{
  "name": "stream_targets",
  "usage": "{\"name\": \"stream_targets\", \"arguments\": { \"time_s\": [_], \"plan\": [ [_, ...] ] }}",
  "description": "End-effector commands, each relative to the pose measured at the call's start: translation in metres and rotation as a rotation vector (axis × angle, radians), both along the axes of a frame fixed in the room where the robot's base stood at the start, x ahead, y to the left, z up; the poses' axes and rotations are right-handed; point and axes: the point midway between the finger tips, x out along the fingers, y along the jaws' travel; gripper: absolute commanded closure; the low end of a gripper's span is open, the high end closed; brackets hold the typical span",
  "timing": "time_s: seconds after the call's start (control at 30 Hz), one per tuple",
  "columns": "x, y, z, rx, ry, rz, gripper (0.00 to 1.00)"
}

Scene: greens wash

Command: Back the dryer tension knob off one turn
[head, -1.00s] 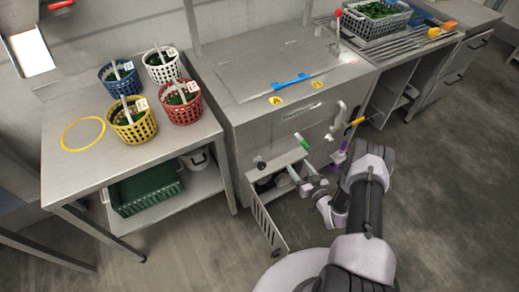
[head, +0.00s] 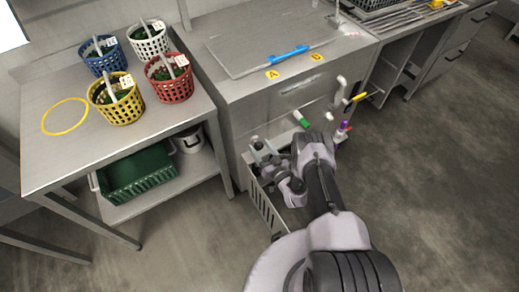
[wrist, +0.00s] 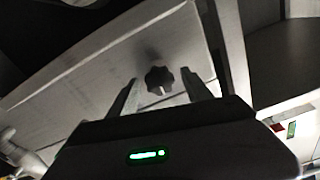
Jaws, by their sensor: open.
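A dark lobed knob (wrist: 159,80) sits on a pale panel (wrist: 95,90) in the wrist view. I take it to be the dryer tension knob. My gripper (wrist: 160,92) is open, with one finger on each side of the knob in the picture; I cannot tell how far it is from the knob. In the head view my gripper (head: 263,152) is low at the front of the steel cabinet (head: 240,120), by its open vented door (head: 264,210). The knob is not clearly visible in the head view.
A side table (head: 50,160) holds yellow (head: 117,108), red (head: 172,86), blue and white baskets of greens. A green crate (head: 138,178) stands on its lower shelf. A green-tipped handle (head: 301,119) and a yellow handle (head: 358,97) stick out of the cabinet front. Floor at right is clear.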

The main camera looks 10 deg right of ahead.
Motion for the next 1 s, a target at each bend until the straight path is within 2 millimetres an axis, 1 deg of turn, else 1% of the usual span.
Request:
{"name": "stream_targets", "arguments": {
  "time_s": [0.1,0.33,0.37,0.4,0.47,0.6,0.63,0.67,0.87,1.0],
  "plan": [
    [0.0070,0.0025,0.0001,-0.001,-0.001,0.000,0.42],
    [0.0080,0.0025,0.0012,-0.001,0.000,0.000,0.42],
    [0.0079,0.0025,0.0012,-0.001,0.000,0.000,0.44],
    [0.0079,0.0025,0.0012,-0.001,0.000,0.000,0.52],
    [0.0078,0.0025,0.0011,-0.001,0.000,0.000,0.63],
    [0.0076,0.0025,0.0009,-0.001,0.000,0.000,0.91],
    [0.0076,0.0025,0.0009,-0.001,0.000,0.000,0.97],
    [0.0076,0.0025,0.0009,0.000,0.000,0.000,1.00],
    [0.0074,0.0026,0.0010,-0.013,-0.004,0.000,1.00],
    [0.0071,0.0028,0.0011,-0.056,-0.017,0.000,1.00]
  ]
}}
